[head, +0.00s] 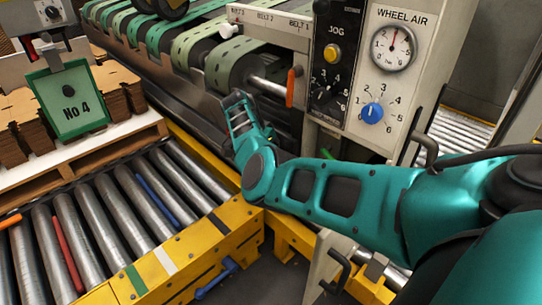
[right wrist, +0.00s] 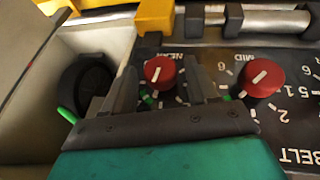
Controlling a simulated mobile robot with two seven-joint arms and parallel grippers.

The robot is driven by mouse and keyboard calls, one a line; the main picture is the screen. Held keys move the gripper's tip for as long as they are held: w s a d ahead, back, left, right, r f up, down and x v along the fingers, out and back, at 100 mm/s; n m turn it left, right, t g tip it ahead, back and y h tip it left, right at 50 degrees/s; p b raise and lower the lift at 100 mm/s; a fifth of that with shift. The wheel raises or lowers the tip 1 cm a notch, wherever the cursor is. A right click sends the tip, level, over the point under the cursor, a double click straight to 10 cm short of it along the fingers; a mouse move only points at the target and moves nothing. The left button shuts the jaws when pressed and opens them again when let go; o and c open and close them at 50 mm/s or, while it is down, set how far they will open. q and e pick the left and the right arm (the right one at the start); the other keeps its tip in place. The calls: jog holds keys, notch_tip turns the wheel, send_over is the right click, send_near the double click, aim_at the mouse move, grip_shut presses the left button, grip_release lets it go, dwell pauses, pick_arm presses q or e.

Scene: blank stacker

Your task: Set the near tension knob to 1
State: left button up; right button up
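The near tension knob (right wrist: 160,71) is red with a white pointer line, under the label NEAR. The right wrist view shows its panel upside down, and the pointer line slants toward the lower left of the picture. The numbers round this knob are mostly hidden by my fingers. My right gripper (right wrist: 161,82) is open, one finger on each side of the near knob, with gaps showing between fingers and knob. In the head view my right gripper (head: 238,104) is beside the machine's end, and the knob is hidden there. My left gripper is not in view.
The red MID knob (right wrist: 260,77) is close to the right finger. A black round part (right wrist: 87,80) is to the left. The panel has a JOG box (head: 333,60), a blue knob (head: 372,112), a WHEEL AIR gauge (head: 393,47) and an orange lever (head: 290,87). A roller conveyor (head: 110,215) lies below.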

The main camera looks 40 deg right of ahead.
jog(key=shift+o, duration=0.2)
pick_arm(q)
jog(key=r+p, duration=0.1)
jog(key=p, duration=0.1)
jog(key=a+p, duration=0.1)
jog(key=p, duration=0.1)
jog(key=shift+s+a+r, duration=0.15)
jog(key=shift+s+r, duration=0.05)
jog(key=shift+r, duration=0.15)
pick_arm(e)
jog(key=v, duration=1.3)
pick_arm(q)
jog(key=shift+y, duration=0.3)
